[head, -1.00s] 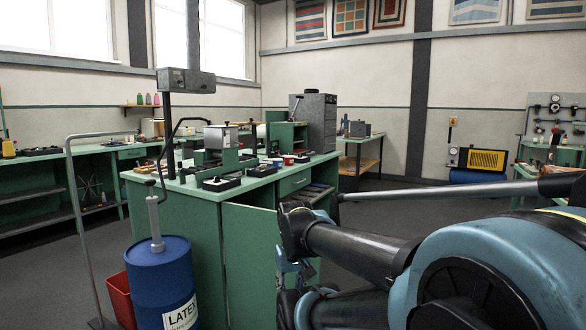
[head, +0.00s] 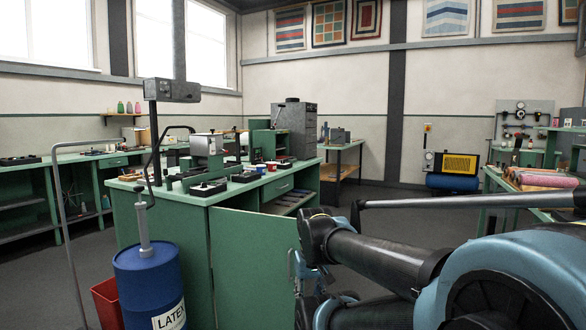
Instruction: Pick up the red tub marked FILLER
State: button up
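A small red tub (head: 271,166) stands on top of the green workbench (head: 228,192) in the middle of the head view, towards its right end. It is too small for any marking to be read. A small blue tub (head: 261,169) stands close to its left. My arm (head: 385,258) is folded at the lower right, in front of the bench and well apart from the red tub. I cannot make out my gripper's fingers among the folded links.
A blue drum (head: 150,280) with a pump and a red bin (head: 107,303) stand at the lower left. A green cabinet door (head: 250,262) stands open at the bench front. A bench with rolls (head: 540,180) stands at the right. Grey floor is clear beyond my arm.

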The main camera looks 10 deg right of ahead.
aim_at(272, 165)
jog(key=z, duration=0.55)
jog(key=i, duration=0.9)
jog(key=z, duration=0.8)
jog(key=i, duration=2.1)
jog(key=u, duration=0.9)
jog(key=i, duration=0.9)
jog(key=u, duration=0.55)
